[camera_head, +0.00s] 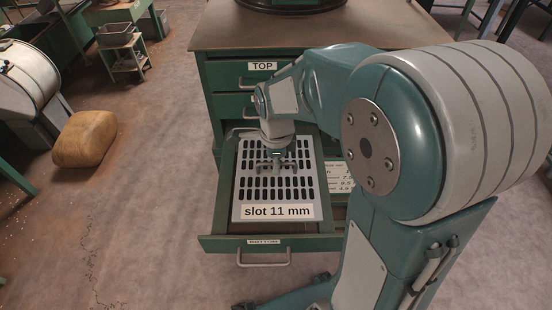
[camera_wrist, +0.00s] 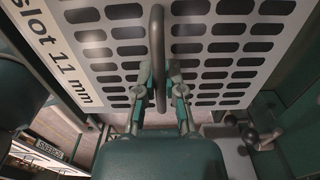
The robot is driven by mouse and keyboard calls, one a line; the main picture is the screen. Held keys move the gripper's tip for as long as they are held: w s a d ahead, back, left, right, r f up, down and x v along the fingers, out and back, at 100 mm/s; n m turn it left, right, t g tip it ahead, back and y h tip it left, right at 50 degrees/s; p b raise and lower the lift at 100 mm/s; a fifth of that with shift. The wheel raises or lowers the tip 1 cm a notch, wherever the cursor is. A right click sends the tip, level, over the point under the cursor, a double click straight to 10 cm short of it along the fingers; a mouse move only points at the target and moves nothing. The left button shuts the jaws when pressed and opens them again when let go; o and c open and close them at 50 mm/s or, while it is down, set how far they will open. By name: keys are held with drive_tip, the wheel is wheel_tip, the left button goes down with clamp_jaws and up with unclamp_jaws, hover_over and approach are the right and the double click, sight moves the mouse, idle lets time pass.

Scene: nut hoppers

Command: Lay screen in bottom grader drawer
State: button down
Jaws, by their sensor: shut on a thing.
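The screen (camera_head: 246,196) is a pale metal plate with rows of dark slots and the label "slot 11 mm". In the head view it is over the open bottom drawer (camera_head: 219,222), roughly within its walls. I cannot tell whether it touches the drawer floor. My gripper (camera_head: 277,166) is above the middle of the screen, pointing down. In the wrist view my gripper (camera_wrist: 160,90) is shut on the bar handle (camera_wrist: 158,40) of the screen (camera_wrist: 110,50). The drawer's inside is mostly hidden by the screen and my arm.
The green cabinet (camera_head: 216,75) has a drawer labelled "TOP" (camera_head: 262,66) and another shut drawer below it. A card with numbers (camera_head: 340,177) is right of the open drawer. A tan sack (camera_head: 84,139) lies on the floor at left. The floor left of the drawer is clear.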

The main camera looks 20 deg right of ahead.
sight(270, 175)
drive_tip(key=shift+a+f, duration=0.55)
drive_tip(key=shift+a, duration=0.15)
drive_tip(key=shift+a+f, duration=0.25)
drive_tip(key=shift+f, duration=0.25)
drive_tip(key=shift+d+f, duration=0.7)
drive_tip(key=shift+f, duration=0.25)
drive_tip(key=shift+a+f, duration=0.25)
drive_tip(key=shift+f, duration=0.35)
drive_tip(key=shift+a+f, duration=0.25)
drive_tip(key=shift+f, duration=0.3)
drive_tip(key=shift+d+f, duration=0.3)
drive_tip(key=shift+f, duration=0.1)
drive_tip(key=c, duration=0.7)
unclamp_jaws()
drive_tip(key=shift+a, duration=0.15)
